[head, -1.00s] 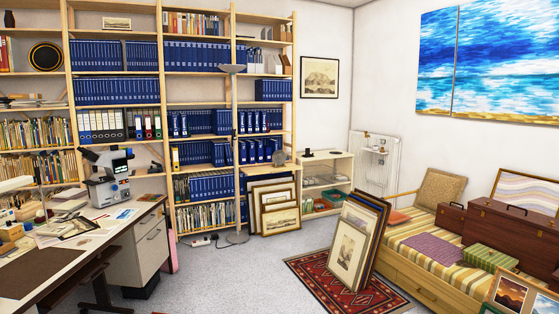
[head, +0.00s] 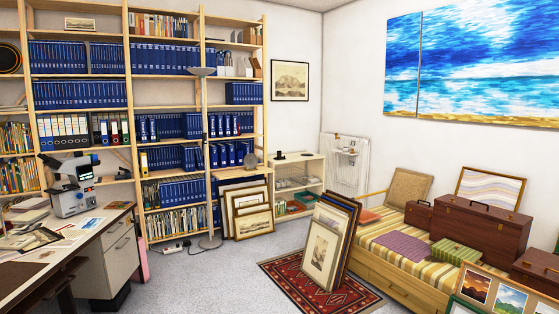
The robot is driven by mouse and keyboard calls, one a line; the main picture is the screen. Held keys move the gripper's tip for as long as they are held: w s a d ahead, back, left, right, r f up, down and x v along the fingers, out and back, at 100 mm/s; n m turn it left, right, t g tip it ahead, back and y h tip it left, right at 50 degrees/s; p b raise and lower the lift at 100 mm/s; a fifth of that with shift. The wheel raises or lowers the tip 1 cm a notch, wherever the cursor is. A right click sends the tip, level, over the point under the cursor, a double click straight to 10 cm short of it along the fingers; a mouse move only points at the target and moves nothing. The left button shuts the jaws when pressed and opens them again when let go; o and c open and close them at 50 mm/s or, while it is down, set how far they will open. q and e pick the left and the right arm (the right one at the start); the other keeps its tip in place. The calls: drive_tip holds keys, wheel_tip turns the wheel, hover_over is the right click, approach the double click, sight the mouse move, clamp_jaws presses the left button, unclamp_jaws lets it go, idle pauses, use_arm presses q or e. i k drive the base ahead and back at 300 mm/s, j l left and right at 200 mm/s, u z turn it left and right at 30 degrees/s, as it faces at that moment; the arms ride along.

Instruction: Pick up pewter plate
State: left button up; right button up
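A small grey round disc, which looks like the pewter plate (head: 251,160), stands upright at the right end of the wooden bookshelf, just above the stacked framed prints. It is small and far off, so its metal cannot be made out. Neither of my grippers shows in the head view.
Framed prints (head: 246,215) lean against the shelf below the disc. A floor lamp (head: 204,130) stands left of them. More frames (head: 322,245) stand on a red rug (head: 290,275). A desk (head: 85,240) is at left, a daybed (head: 400,275) at right. Grey floor (head: 210,280) lies open between.

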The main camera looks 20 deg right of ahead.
sight(250, 161)
drive_tip(key=i+l+z, duration=0.25)
drive_tip(key=i+l, duration=0.15)
drive_tip(key=i, duration=0.15)
drive_tip(key=i+l, duration=0.15)
drive_tip(key=i, duration=0.25)
drive_tip(key=i+l, duration=0.1)
drive_tip(key=i, duration=0.35)
drive_tip(key=i+l, duration=0.15)
drive_tip(key=i, duration=0.25)
drive_tip(key=i+j+u, duration=0.15)
drive_tip(key=i, duration=1.2)
drive_tip(key=i+l+z, duration=0.1)
drive_tip(key=i+z, duration=0.25)
drive_tip(key=i, duration=0.3)
drive_tip(key=i+j+z, duration=0.1)
drive_tip(key=i+z, duration=0.2)
drive_tip(key=i, duration=0.3)
drive_tip(key=i+u, duration=0.15)
drive_tip(key=i, duration=0.55)
drive_tip(key=i+l+u, duration=0.1)
drive_tip(key=i, duration=0.55)
drive_tip(key=i+u, duration=0.4)
drive_tip(key=i, duration=0.2)
drive_tip(key=i+l+u, duration=0.4)
drive_tip(key=i, duration=0.15)
drive_tip(key=i+l+u, duration=0.3)
drive_tip(key=i+l, duration=0.4)
